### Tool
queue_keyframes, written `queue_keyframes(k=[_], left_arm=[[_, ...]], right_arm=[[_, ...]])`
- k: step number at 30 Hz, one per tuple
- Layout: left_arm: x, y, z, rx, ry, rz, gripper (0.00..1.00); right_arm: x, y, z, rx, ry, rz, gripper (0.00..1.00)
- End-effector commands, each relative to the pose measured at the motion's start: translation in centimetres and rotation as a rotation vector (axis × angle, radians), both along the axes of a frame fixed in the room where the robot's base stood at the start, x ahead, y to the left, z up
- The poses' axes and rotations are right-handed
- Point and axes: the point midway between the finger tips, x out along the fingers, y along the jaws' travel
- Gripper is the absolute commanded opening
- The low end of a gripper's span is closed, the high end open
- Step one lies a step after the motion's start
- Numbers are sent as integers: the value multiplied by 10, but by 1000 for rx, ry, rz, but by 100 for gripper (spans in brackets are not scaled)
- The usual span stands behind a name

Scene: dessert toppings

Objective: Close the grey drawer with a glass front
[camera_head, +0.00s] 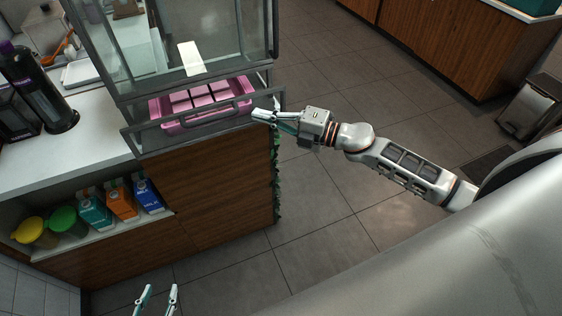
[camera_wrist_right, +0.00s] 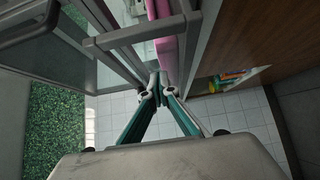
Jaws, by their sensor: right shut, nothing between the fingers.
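The grey drawer (camera_head: 152,142) with a glass front sits low in the glass display case on the counter. It is pulled out, with a pink sectioned tray (camera_head: 160,112) inside. My right gripper (camera_head: 254,115) is shut and empty at the right end of the drawer's front. In the right wrist view its fingertips (camera_wrist_right: 162,82) are close to the grey drawer frame (camera_wrist_right: 122,38); I cannot tell whether they touch. The pink tray also shows there (camera_wrist_right: 163,40). My left gripper (camera_head: 157,292) is at the bottom edge of the head view, its fingers apart, away from the drawer.
The display case (camera_head: 115,50) stands on a white counter (camera_head: 85,130). Several cartons (camera_head: 122,200) and lidded jars (camera_head: 66,222) are on the shelf below. The tiled floor (camera_head: 330,220) right of the counter is clear.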

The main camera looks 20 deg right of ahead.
Motion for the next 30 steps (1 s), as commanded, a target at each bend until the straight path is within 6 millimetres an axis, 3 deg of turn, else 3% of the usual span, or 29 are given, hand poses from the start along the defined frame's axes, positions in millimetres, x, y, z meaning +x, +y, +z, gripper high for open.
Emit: queue_keyframes(k=[1,6,12,19,30], left_arm=[[0,-1,-2,-2,1,0,38],[-1,-5,-8,-9,4,2,38],[-2,-4,-14,-9,7,2,38],[-2,-4,-16,-8,7,2,38],[-2,-3,-15,-8,5,2,38]], right_arm=[[16,-1,1,-1,-5,-5,0],[51,-1,0,-1,-2,-4,0],[77,-1,-1,-1,-1,-3,0],[90,0,0,1,-1,-3,0],[93,-1,2,0,-4,-8,0]])
